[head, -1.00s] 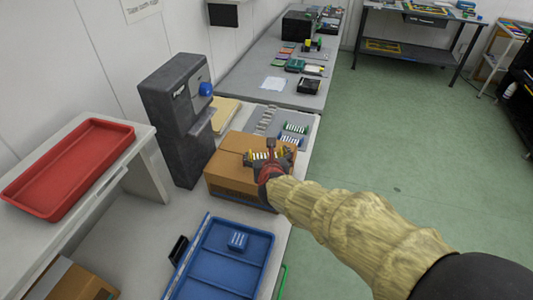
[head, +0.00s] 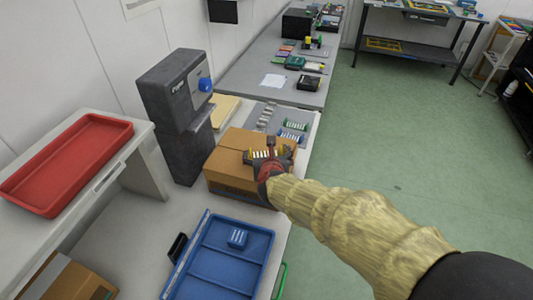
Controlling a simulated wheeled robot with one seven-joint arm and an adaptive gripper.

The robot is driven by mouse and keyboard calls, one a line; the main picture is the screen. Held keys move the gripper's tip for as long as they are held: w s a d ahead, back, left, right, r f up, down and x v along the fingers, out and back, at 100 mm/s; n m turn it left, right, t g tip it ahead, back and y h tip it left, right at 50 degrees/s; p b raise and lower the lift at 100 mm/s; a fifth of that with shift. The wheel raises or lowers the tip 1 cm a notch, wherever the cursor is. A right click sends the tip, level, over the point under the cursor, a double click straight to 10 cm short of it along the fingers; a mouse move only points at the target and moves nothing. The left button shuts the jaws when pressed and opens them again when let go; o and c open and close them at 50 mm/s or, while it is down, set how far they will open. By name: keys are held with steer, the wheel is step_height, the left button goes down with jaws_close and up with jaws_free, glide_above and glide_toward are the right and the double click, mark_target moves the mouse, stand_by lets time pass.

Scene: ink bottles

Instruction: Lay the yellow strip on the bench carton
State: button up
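The yellow strip (head: 266,154), with white pieces along it and yellow ends, is at my gripper (head: 269,156), over the top of the brown bench carton (head: 228,159). The gripper's dark parts show on both sides of the strip, and its red wrist part is just in front. Whether the fingers are closed on the strip or only around it is too small to tell. I also cannot tell whether the strip touches the carton top. My arm hides the carton's right front corner.
Behind the carton, a green strip (head: 296,125) and a blue strip (head: 291,135) lie on a grey mat. A dark grey machine (head: 178,110) stands left of the carton. A blue tray (head: 205,262) lies in front, and a red tray (head: 75,150) is on the left shelf.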

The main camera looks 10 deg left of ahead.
steer(key=shift+f, duration=0.15)
steer(key=o, duration=0.7)
steer(key=shift+o, duration=0.2)
